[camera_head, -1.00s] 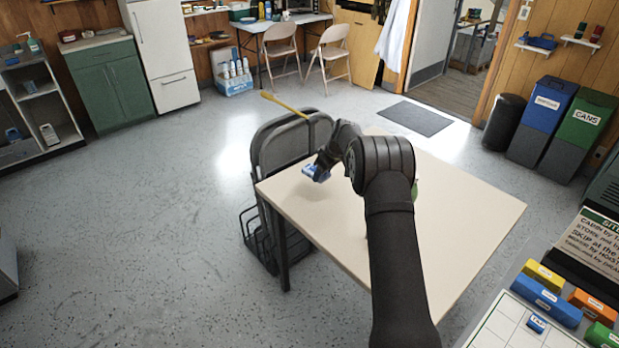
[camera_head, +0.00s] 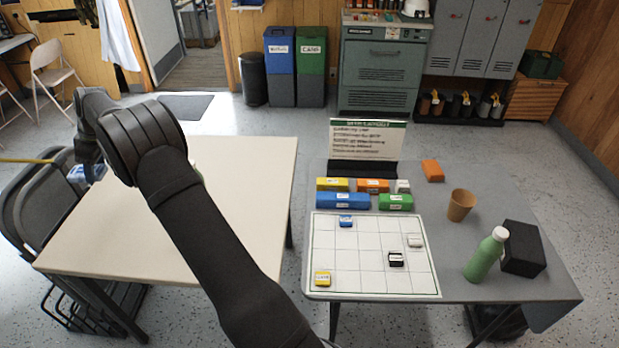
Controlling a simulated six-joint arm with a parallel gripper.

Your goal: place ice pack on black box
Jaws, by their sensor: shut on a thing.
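My gripper (camera_head: 84,160) is at the far left, over the left back part of the cream table. It is shut on a small blue and white thing, the ice pack (camera_head: 84,174), which shows only in part below the fingers. The black box (camera_head: 524,249) sits on the grey table at the right, far from my gripper. Its top looks bare. A green bottle with a white cap (camera_head: 486,254) stands just left of it and overlaps its left edge in the picture.
The grey table (camera_head: 463,285) also bears a brown cup (camera_head: 461,205), an orange block (camera_head: 432,170), coloured blocks, a sign (camera_head: 367,139) and a white grid board (camera_head: 330,255) with small labelled blocks. A gap separates the tables. Folded chairs (camera_head: 45,205) stand left.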

